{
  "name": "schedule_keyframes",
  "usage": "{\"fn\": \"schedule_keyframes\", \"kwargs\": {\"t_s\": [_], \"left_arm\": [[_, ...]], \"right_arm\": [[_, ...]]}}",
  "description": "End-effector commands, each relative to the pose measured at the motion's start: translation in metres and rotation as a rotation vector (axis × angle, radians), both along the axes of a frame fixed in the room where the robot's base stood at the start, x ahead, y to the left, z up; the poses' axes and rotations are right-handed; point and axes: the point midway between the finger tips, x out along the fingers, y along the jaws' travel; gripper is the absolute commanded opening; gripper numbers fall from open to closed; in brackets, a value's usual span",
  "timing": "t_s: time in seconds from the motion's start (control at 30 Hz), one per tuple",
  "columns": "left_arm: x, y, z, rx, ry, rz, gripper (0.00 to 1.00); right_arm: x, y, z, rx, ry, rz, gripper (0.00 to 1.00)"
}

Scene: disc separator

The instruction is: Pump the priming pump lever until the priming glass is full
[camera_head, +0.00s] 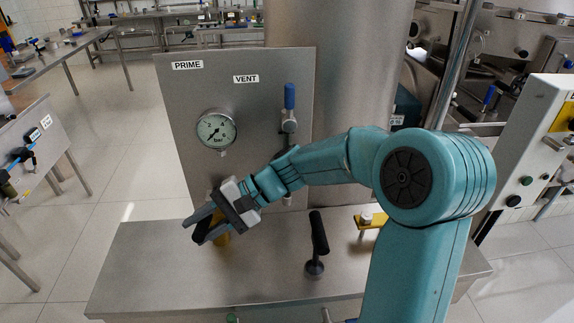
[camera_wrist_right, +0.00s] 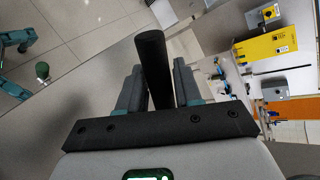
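My right gripper (camera_head: 200,229) is over the left part of the steel bench, in front of the PRIME label panel. In the right wrist view a black cylindrical lever handle (camera_wrist_right: 152,55) stands between its two fingers, which look closed against the handle's sides. Its top sticks out beyond the fingertips. A yellow-brass body (camera_head: 222,239) shows just behind the gripper, partly hidden by it. A second black handle (camera_head: 319,232) stands upright and free on the bench, right of the gripper. I cannot make out the priming glass or its level. My left gripper is not in view.
The steel panel (camera_head: 180,100) carries a round pressure gauge (camera_head: 216,129) and a blue-handled valve (camera_head: 289,97) under the VENT label. The front of the steel bench (camera_head: 160,285) is clear.

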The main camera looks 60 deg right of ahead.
Motion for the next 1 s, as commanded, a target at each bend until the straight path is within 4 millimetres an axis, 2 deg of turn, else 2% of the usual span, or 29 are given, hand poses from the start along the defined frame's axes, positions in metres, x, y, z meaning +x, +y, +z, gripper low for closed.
{"fn": "schedule_keyframes", "kwargs": {"t_s": [0.03, 0.1, 0.4, 0.47, 0.6, 0.73, 0.8, 1.0], "left_arm": [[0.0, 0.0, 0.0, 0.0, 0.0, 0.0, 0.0], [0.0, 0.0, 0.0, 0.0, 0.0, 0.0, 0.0], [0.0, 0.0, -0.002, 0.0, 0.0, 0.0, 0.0], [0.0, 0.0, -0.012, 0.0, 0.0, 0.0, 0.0], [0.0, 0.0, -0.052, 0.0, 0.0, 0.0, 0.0], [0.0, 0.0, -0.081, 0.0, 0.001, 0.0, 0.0], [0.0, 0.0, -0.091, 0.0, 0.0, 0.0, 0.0], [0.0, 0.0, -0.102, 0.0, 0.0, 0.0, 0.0]], "right_arm": [[0.0, 0.0, 0.0, 0.0, 0.0, 0.0, 0.17], [0.0, 0.0, 0.0, -0.001, 0.0, -0.001, 0.0], [0.0, 0.0, -0.002, -0.004, -0.002, -0.002, 0.0], [-0.001, 0.0, -0.008, -0.018, -0.016, -0.002, 0.0], [-0.004, 0.004, -0.031, -0.094, -0.083, -0.002, 0.0], [-0.006, 0.007, -0.045, -0.17, -0.147, -0.001, 0.0], [-0.007, 0.008, -0.049, -0.202, -0.173, -0.003, 0.0], [-0.009, 0.01, -0.053, -0.243, -0.206, -0.003, 0.0]]}}
